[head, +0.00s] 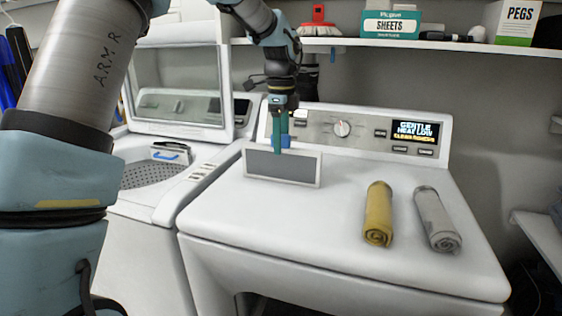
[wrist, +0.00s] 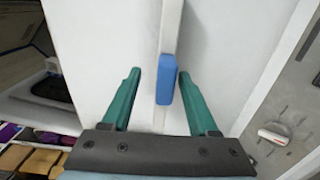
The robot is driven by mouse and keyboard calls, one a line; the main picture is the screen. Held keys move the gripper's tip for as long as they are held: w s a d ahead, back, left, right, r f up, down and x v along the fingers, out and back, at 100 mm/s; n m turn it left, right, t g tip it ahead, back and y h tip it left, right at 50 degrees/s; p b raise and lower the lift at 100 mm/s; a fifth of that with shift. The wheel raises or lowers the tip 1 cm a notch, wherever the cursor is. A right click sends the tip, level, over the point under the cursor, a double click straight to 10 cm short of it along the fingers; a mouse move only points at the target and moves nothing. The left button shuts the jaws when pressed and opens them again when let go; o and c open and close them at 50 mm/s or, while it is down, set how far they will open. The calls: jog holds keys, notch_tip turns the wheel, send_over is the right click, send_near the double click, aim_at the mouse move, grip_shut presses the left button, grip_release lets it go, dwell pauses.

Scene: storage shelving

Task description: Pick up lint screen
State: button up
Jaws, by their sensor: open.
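The lint screen (head: 283,167), a grey mesh panel in a white frame, stands on edge on the dryer top in the head view. Its blue handle (head: 286,140) shows at its upper edge, partly behind my gripper (head: 281,146). In the wrist view, the blue handle (wrist: 167,78) lies between the green fingers of my gripper (wrist: 160,74), closer to the right finger. The fingers are spread, with visible gaps on both sides of the handle. The screen's thin white edge (wrist: 168,28) runs beyond the handle.
The dryer (head: 330,225) carries a yellow rolled towel (head: 379,214) and a grey one (head: 437,219) at the right. Its control panel (head: 365,134) rises behind. The open-lidded washer (head: 150,205) stands at left. A shelf (head: 430,44) with boxes hangs above.

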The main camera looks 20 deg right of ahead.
aim_at(280, 181)
jog(key=f, duration=0.2)
jog(key=f+p, duration=0.1)
jog(key=shift+w+f, duration=0.35)
jog(key=shift+f+p, duration=0.3)
jog(key=shift+f, duration=0.25)
grip_shut()
